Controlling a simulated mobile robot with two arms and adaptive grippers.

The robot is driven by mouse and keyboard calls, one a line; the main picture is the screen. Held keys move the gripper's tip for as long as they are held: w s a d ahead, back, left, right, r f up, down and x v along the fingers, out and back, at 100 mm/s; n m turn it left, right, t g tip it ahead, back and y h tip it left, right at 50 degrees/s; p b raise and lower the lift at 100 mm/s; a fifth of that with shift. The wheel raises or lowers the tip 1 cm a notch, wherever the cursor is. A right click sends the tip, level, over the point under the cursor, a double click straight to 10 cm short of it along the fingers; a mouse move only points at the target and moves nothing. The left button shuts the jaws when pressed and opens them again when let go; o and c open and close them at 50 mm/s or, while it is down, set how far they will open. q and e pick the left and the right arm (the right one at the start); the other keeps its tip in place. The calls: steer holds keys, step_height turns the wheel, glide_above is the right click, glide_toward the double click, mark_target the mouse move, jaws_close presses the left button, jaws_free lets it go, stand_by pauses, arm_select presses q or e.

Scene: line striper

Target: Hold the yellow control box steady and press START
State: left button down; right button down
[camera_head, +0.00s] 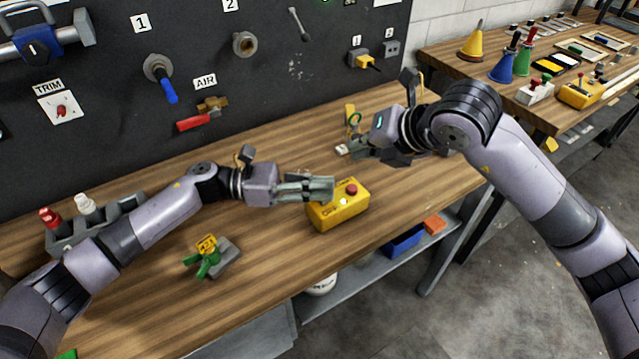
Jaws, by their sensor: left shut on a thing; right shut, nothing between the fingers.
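The yellow control box (340,213) sits on the wooden workbench near its front edge. It has a red button (352,189) on top and a small pale button (343,201) beside it; the lettering is too small to read. My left gripper (322,189) reaches in from the left and is shut on the box at its upper left side, with its fingers hiding part of that corner. My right gripper (346,150) is shut and empty. It is behind the box, apart from it, pointing left above the bench.
A grey block with a green handle and yellow tag (212,257) stands front left on the bench. A bottle rack (100,221) is at the far left. A green and yellow item (352,118) is behind my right gripper.

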stand_by(0.3)
arm_select(q)
steer(key=c, duration=1.5)
jaws_free()
steer(key=shift+c, duration=0.2)
